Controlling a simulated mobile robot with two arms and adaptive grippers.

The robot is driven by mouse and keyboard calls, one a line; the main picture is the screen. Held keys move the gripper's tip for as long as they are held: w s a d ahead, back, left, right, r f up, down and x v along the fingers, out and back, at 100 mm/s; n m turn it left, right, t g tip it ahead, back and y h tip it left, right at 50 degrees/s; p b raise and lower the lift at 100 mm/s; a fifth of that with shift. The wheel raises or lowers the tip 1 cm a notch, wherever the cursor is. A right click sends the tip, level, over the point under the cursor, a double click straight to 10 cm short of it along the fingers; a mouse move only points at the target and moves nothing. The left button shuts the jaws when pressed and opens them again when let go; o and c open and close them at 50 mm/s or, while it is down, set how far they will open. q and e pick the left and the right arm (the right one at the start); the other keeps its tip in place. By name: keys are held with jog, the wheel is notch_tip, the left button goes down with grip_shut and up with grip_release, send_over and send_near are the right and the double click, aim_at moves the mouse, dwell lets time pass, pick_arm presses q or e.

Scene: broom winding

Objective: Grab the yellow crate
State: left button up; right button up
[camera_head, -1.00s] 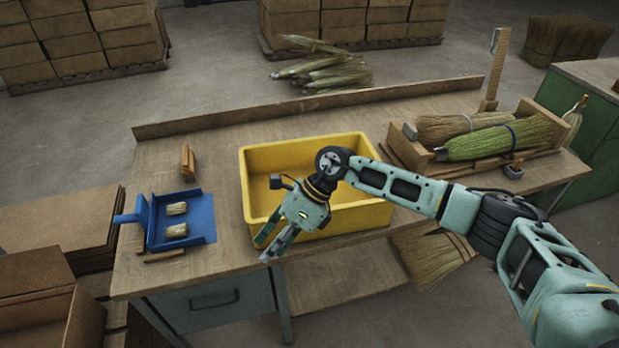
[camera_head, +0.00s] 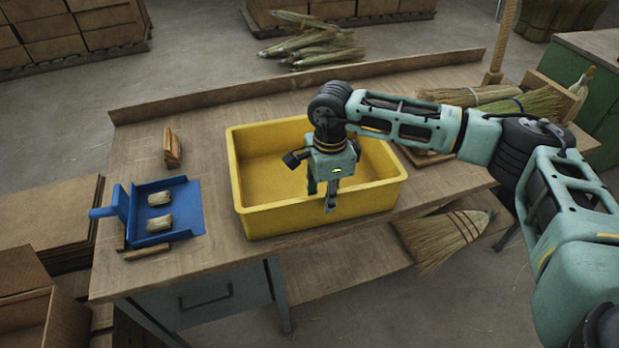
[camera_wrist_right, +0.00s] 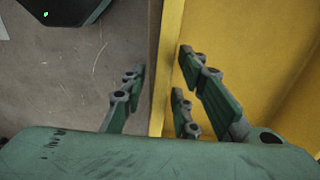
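The yellow crate (camera_head: 275,220) stands upright on the wooden workbench and looks empty. My right gripper (camera_head: 330,198) points down at the crate's front wall. In the right wrist view the fingers of my right gripper (camera_wrist_right: 160,82) are apart, with the rim of the crate (camera_wrist_right: 168,50) between them. One finger is outside the wall and the others are on the inner, yellow side. I see no finger clearly pressed on the wall. My left gripper is not in view.
A blue dustpan (camera_head: 183,193) with two small bristle bundles lies on the bench left of the crate. A broom (camera_head: 440,238) is on the shelf below.

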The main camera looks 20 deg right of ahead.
aim_at(324, 222)
jog(key=f+p, duration=0.1)
jog(key=f, duration=0.3)
jog(key=f+p, duration=0.1)
jog(key=f, duration=0.1)
jog(key=shift+w+d+f+p, duration=0.15)
jog(key=shift+w+f+p, duration=0.05)
jog(key=shift+w+p, duration=0.1)
jog(key=shift+f, duration=0.55)
grip_shut()
jog(key=shift+w+r, duration=0.15)
